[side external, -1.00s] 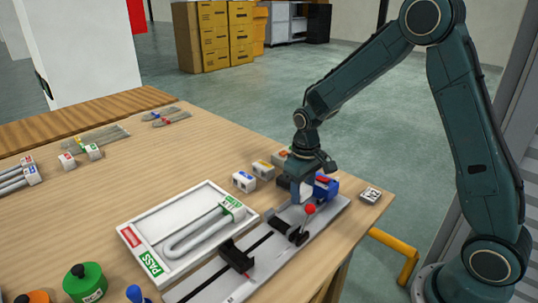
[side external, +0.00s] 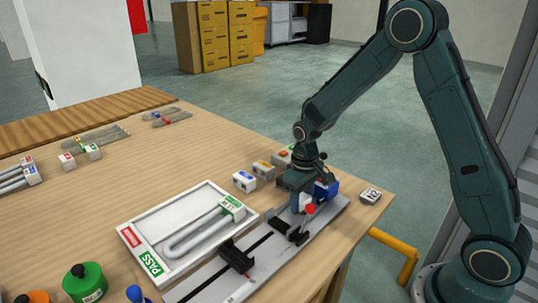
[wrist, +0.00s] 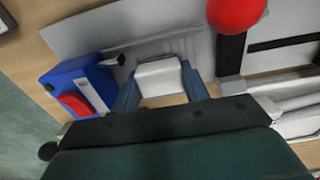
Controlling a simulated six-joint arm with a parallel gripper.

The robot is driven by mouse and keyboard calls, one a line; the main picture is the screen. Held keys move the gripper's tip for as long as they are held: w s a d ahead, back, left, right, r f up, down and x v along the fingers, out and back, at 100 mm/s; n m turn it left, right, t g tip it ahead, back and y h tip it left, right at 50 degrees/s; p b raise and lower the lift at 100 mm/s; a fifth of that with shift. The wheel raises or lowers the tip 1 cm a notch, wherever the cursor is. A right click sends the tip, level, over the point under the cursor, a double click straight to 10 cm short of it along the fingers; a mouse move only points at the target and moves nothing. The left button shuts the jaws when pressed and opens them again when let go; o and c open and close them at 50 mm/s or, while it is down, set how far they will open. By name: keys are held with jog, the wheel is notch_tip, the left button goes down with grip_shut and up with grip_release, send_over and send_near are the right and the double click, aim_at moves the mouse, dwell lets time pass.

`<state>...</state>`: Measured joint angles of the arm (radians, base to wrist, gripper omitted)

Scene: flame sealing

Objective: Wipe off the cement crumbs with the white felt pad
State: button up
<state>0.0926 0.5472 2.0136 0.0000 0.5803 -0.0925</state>
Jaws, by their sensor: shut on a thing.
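My gripper (side external: 301,205) is low over the right end of the grey fixture plate (side external: 224,288), just behind the red ball knob (side external: 310,209). In the wrist view, the two blue-grey fingers of my gripper (wrist: 161,88) are shut on the white felt pad (wrist: 160,77), a small white block. The pad is close to the pale plate (wrist: 180,38); I cannot tell whether it touches. I cannot make out cement crumbs in either view.
A blue box (wrist: 78,85) with a red button stands close beside my gripper. The red knob (wrist: 236,12) is near on the other side. A white tray (side external: 130,226) with a bent grey tube (side external: 185,237) lies beside the plate. Small white blocks (side external: 244,181) stand behind.

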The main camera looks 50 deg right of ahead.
jog(key=shift+f, duration=0.3)
dwell(0.7)
jog(key=o, duration=0.6)
jog(key=shift+r, duration=0.3)
jog(key=c, duration=0.8)
jog(key=shift+d, duration=0.15)
jog(key=shift+d, duration=1.1)
